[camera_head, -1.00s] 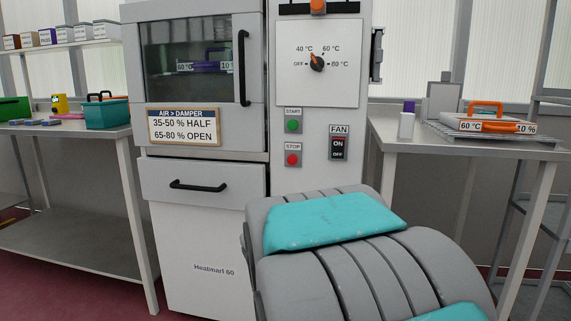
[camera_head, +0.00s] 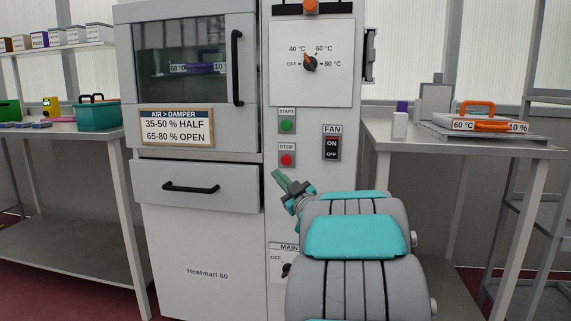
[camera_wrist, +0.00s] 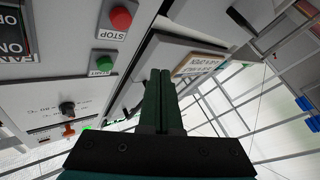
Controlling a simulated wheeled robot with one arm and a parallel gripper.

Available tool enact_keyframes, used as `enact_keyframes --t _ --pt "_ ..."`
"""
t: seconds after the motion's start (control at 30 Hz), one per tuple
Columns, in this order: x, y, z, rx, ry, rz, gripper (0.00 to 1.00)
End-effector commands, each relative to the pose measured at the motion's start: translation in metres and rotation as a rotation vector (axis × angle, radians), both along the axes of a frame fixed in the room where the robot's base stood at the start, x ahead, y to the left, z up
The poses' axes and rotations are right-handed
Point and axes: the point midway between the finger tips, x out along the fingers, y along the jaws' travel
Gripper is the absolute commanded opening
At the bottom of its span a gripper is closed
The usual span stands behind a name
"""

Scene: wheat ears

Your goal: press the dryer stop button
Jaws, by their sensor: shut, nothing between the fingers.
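The red stop button (camera_head: 287,160) sits on the dryer's control panel (camera_head: 310,115), under the label STOP and below the green start button (camera_head: 287,125). My gripper (camera_head: 276,173) is shut and empty, with its green fingertips just below the stop button in the head view. I cannot tell whether they touch the panel. In the wrist view the stop button (camera_wrist: 121,18) is at the top, apart from the shut fingers of my gripper (camera_wrist: 160,75). The start button (camera_wrist: 104,62) also shows there, to the left of the fingers.
The fan switch (camera_head: 332,148) is right of the buttons, and the temperature dial (camera_head: 310,64) is above. A drawer handle (camera_head: 190,188) sticks out at the left. A side table (camera_head: 390,140) with an orange-handled tray (camera_head: 480,122) stands at the right.

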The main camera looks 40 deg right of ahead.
Motion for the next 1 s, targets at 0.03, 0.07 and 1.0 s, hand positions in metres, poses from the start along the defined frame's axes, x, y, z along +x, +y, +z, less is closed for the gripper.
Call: enact_keyframes --t 0.03,0.07,1.0 --pt "-0.001 -0.001 0.001 -0.005 -0.012 0.009 0.0" --pt "-0.002 -0.001 0.002 -0.008 -0.018 0.015 0.0" --pt "0.022 -0.029 0.005 -0.012 -0.027 0.023 0.0"
